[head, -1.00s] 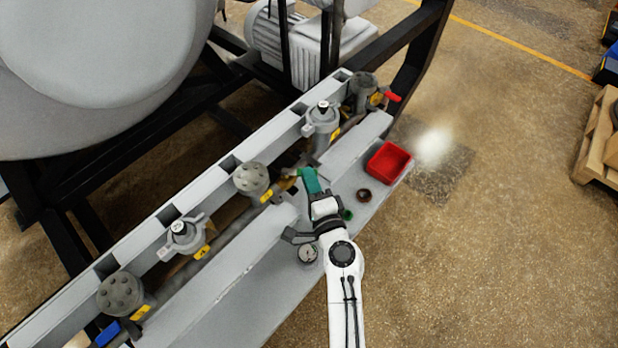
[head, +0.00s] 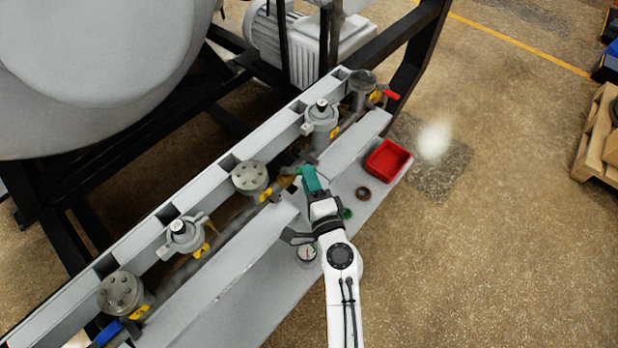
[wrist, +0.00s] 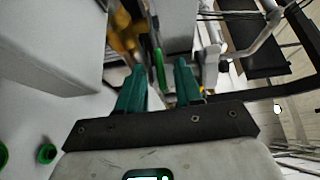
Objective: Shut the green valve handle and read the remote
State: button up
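The green valve handle (wrist: 160,70) stands between my two teal fingers in the wrist view, with a gap visible on each side. In the head view only a small green part of it (head: 299,170) shows at the tip of my gripper (head: 310,178), beside a yellow-tagged valve body (head: 250,177). My gripper (wrist: 158,84) is open around the handle. I cannot make out a remote in either view. A small round gauge (head: 307,254) stands on the grey ledge, left of my wrist; its reading is too small to tell.
A red handle (head: 391,95) is at the far end of the valve row and a blue one (head: 108,333) at the near end. A red bin (head: 387,160), a brown ring (head: 362,193) and a green piece (head: 347,213) sit on the ledge.

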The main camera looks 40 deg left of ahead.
jog(key=b+v, duration=0.1)
jog(key=v, duration=0.9)
jog(key=shift+d, duration=0.15)
